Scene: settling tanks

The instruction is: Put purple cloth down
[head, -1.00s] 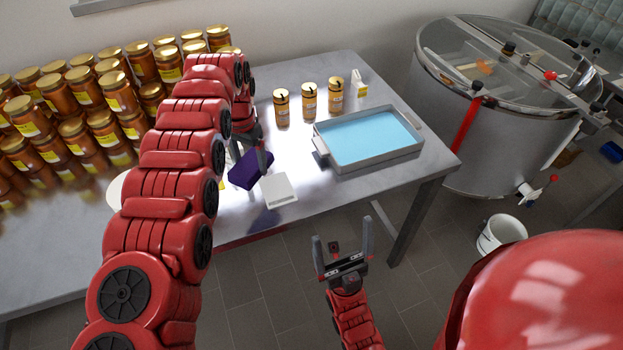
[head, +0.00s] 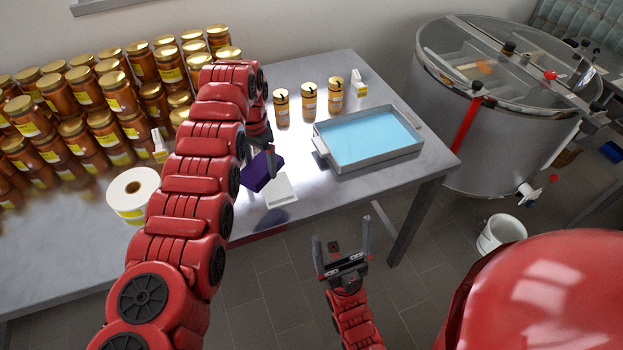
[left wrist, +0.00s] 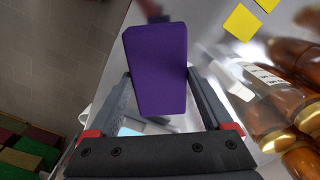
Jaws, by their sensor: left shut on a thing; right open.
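The purple cloth (head: 262,172) is a folded, block-like piece. My left gripper (head: 268,152) is shut on it over the metal table (head: 300,208), close to a small white flat device (head: 281,191). In the left wrist view the cloth (left wrist: 157,68) sits between the two fingers of my left gripper (left wrist: 160,95). I cannot tell whether the cloth touches the table. My right gripper (head: 343,242) is open and empty, in front of the table edge and over the floor.
A grey tray of blue liquid (head: 370,138) stands right of the cloth, with three small jars (head: 308,99) behind it. Stacked honey jars (head: 85,110) fill the back left. A paper roll (head: 133,192) stands left of my arm. A steel drum (head: 470,120) is at the right.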

